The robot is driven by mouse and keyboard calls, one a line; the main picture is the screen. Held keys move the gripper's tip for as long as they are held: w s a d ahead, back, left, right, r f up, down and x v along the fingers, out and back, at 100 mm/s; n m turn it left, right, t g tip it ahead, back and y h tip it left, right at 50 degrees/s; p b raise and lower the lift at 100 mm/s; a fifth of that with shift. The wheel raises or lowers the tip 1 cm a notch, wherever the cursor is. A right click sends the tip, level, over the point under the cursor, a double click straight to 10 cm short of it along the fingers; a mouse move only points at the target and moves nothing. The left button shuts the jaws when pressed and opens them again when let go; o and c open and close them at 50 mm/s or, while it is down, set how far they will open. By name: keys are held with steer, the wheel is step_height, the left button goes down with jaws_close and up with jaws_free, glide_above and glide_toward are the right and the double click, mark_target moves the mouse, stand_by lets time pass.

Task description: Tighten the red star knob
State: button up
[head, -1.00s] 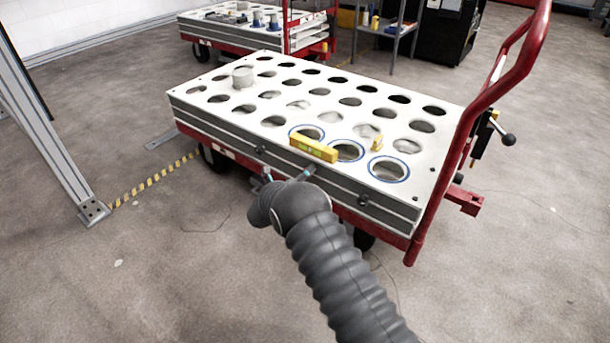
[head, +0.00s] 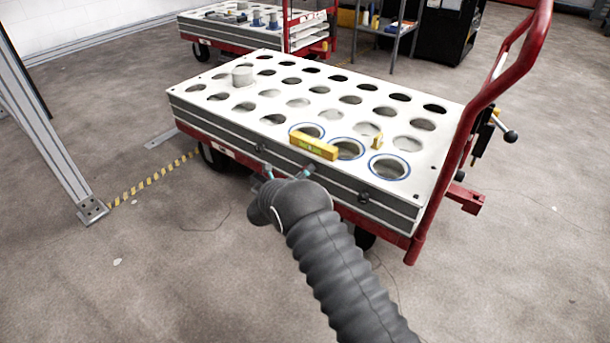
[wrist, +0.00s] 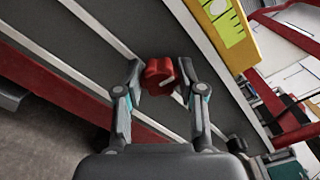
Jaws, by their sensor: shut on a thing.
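The red star knob (wrist: 158,76) shows in the wrist view, on the grey side face of the cart's slab. My gripper (wrist: 160,70) has one finger on each side of the knob and is shut on it. In the head view my gripper (head: 288,174) is at the front side of the white slab with round holes (head: 222,118). The knob is hidden there behind my wrist. How tight the knob is cannot be seen.
A yellow level (head: 314,147) lies on the slab's front edge, just above my gripper; it also shows in the wrist view (wrist: 226,36). Dark side knobs (head: 363,198) stick out nearby. The red cart handle (head: 480,105) rises at the right. The floor in front is clear.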

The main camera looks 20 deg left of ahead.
steer(key=m+b, duration=0.2)
steer(key=b, duration=0.1)
steer(key=m+b, duration=0.1)
steer(key=m, duration=0.1)
steer(key=shift+f, duration=0.25)
steer(key=m+b, duration=0.2)
steer(key=m, duration=0.1)
steer(key=shift+r+m+b, duration=0.1)
steer(key=shift+m+b, duration=0.2)
steer(key=shift+m, duration=0.1)
steer(key=m, duration=0.4)
steer(key=shift+r+m, duration=0.15)
steer(key=shift+m, duration=0.15)
steer(key=m, duration=0.4)
steer(key=shift+m, duration=0.3)
steer(key=m, duration=0.4)
steer(key=shift+m, duration=0.3)
steer(key=m, duration=0.8)
steer(key=shift+m, duration=0.4)
steer(key=m, duration=0.4)
steer(key=shift+m, duration=0.4)
